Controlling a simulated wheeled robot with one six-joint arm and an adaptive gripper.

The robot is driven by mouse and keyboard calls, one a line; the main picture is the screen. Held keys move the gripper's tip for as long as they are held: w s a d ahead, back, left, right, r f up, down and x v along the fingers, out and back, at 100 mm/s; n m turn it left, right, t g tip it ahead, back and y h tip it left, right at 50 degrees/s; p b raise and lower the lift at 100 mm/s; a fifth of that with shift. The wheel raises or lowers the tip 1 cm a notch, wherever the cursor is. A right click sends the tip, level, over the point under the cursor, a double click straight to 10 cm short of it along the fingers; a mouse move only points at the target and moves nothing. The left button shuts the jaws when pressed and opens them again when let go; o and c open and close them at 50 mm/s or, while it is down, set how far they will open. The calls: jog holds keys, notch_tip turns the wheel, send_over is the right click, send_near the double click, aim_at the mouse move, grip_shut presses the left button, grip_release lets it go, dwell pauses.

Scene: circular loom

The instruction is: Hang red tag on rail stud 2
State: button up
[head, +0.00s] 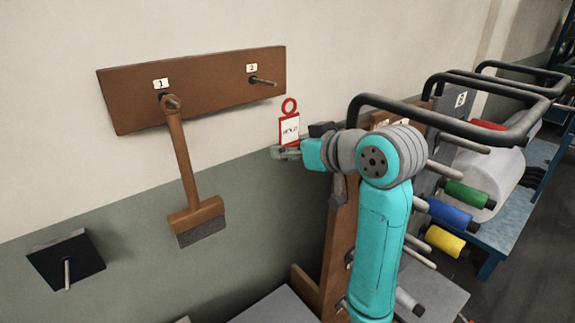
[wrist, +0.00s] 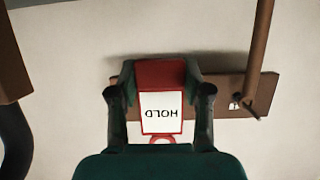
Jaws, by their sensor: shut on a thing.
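The red tag (head: 289,141) has a white HOLD label and a red ring on top. My gripper (head: 286,153) is shut on its lower part and holds it upright in the air. In the wrist view the tag (wrist: 161,112) appears upside down between the two fingers. The brown rail (head: 205,90) is on the wall, up and left of the tag in the head view. Rail stud 2 (head: 264,81), by its number label, is bare. The ring appears below and right of this stud, apart from it. Stud 2 cannot be made out in the wrist view.
A brown long-handled brush (head: 180,155) hangs on stud 1. A black plate with a peg (head: 66,260) is on the wall at lower left. Black curved bars (head: 450,115) and a rack of coloured spools (head: 468,195) stand right of my arm. The wall below stud 2 is clear.

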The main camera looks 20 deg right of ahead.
aim_at(283, 128)
jog(key=w, duration=0.3)
jog(key=w+r, duration=0.1)
jog(key=w, duration=0.2)
jog(key=shift+w+d+r, duration=0.1)
jog(key=shift+d, duration=0.1)
dwell(0.5)
jog(key=shift+r, duration=0.2)
jog(key=shift+w+a, duration=0.2)
jog(key=shift+w, duration=0.4)
jog(key=shift+w+a, duration=0.15)
jog(key=shift+w, duration=0.4)
dwell(0.8)
jog(key=shift+w, duration=0.1)
jog(key=shift+f, duration=0.25)
jog(key=o, duration=1.4)
jog(key=shift+c, duration=0.2)
